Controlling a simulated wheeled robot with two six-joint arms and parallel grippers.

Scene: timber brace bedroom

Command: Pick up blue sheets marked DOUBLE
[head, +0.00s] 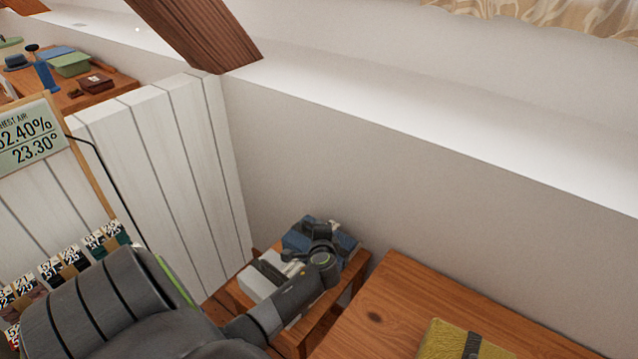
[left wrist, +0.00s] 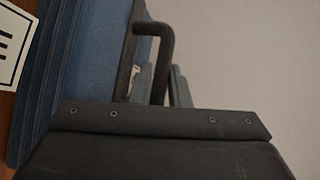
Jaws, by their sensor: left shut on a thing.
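The blue sheets (head: 297,241) are a folded stack at the back of a small wooden stand, against the wall. My left gripper (head: 316,243) is over them and shut on them. In the left wrist view the blue sheets (left wrist: 85,62) fill the left side, with layered folds. A white label (left wrist: 10,45) on them shows only a letter E at the frame's edge; the rest of its wording is cut off. My left gripper's fingers also show in the left wrist view (left wrist: 152,75), close against the stack. My right gripper is in neither view.
A pale grey-white folded stack (head: 256,284) lies in front of the blue one on the stand (head: 360,268). A wooden table (head: 400,300) with a yellow-green item (head: 455,342) stands to the right. White panels (head: 180,160) and the wall (head: 330,170) close off the back and left.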

